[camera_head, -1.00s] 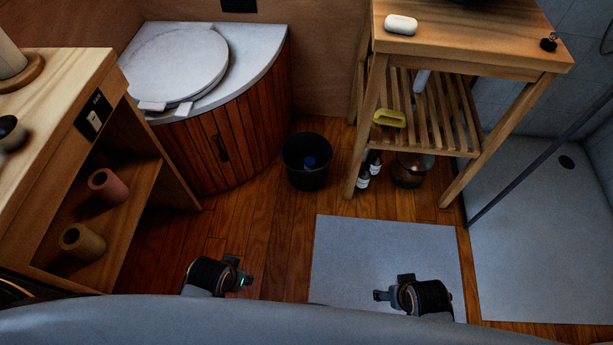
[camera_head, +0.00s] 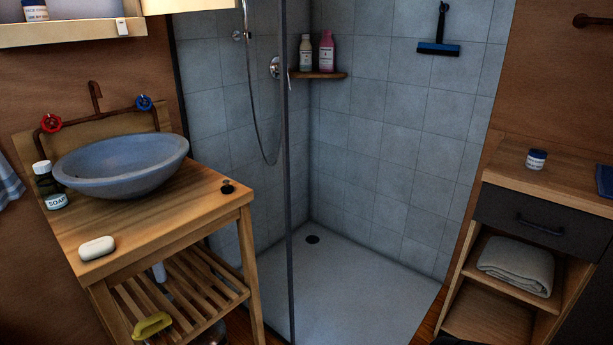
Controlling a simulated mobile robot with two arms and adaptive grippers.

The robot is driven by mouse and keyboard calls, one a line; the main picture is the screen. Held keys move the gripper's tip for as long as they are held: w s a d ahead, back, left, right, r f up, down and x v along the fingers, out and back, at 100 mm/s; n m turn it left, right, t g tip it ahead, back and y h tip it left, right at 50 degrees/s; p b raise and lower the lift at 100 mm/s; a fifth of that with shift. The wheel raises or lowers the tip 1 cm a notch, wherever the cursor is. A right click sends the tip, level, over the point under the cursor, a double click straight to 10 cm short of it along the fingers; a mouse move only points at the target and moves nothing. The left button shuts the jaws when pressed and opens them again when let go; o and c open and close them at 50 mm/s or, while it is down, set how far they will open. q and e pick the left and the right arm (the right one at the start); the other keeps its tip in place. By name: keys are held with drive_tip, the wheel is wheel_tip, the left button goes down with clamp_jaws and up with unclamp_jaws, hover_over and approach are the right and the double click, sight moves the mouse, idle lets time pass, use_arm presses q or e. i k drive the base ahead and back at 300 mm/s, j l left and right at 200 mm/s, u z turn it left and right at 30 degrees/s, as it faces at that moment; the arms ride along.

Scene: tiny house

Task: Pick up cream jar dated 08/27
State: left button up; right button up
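A small white jar (camera_head: 536,160) with a dark blue lid stands upright on the wooden top of the right-hand cabinet. A similar jar (camera_head: 35,11) with printed text stands on the wall shelf at the top left, partly cut off by the picture's edge. The lettering on both is too small for me to read a date. Neither of my grippers is in view now.
The wooden washstand (camera_head: 155,225) bears a basin (camera_head: 122,165), a soap bottle (camera_head: 49,186) and a soap bar (camera_head: 97,248). A glass shower edge (camera_head: 287,200) stands beside it. The right cabinet (camera_head: 535,218) has a drawer and a folded towel (camera_head: 516,265). The shower floor (camera_head: 350,285) is clear.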

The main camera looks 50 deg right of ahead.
sight(535, 158)
drive_tip(key=z, duration=2.85)
